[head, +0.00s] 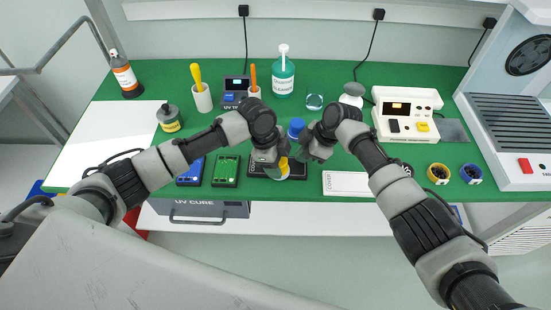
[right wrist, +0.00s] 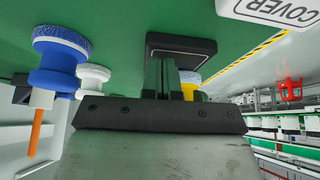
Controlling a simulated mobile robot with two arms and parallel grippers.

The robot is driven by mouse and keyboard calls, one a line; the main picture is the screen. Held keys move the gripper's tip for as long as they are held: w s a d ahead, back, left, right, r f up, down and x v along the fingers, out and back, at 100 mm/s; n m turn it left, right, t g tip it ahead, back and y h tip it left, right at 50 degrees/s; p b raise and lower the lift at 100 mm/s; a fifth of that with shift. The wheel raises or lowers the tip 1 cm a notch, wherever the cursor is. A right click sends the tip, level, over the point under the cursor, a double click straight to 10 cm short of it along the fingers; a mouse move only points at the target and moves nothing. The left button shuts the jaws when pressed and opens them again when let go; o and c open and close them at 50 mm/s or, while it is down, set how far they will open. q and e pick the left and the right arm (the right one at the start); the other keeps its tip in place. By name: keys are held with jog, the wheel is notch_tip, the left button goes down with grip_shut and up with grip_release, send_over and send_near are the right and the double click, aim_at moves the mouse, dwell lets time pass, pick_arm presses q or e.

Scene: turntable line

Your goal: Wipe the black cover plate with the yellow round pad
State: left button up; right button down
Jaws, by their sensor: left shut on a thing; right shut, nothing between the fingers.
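The black cover plate (head: 298,171) lies on the green bench mat, partly hidden behind my left gripper; it also shows in the right wrist view (right wrist: 180,46). My left gripper (head: 279,160) is shut on the yellow round pad (head: 284,166) at the plate. The pad's pale face and yellow body show beside the plate in the right wrist view (right wrist: 189,86). I cannot tell whether the pad touches the plate. My right gripper (head: 304,154) is shut and empty, close to the plate's right end; its fingers also show in the right wrist view (right wrist: 160,76).
A blue round pad (head: 296,125) stands behind the grippers. A white box marked COVER (head: 345,184) lies to the right. Green (head: 226,169) and blue (head: 190,174) devices lie left of the plate. A teal pump bottle (head: 283,78) stands at the back.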

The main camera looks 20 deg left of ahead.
pick_arm(q)
jog(key=shift+s+d, duration=0.6)
jog(key=shift+s, duration=0.05)
jog(key=shift+w+a, duration=1.35)
jog(key=shift+a, duration=0.05)
jog(key=shift+s+d, duration=1.35)
jog(key=shift+d, duration=0.1)
jog(key=shift+r, duration=2.95)
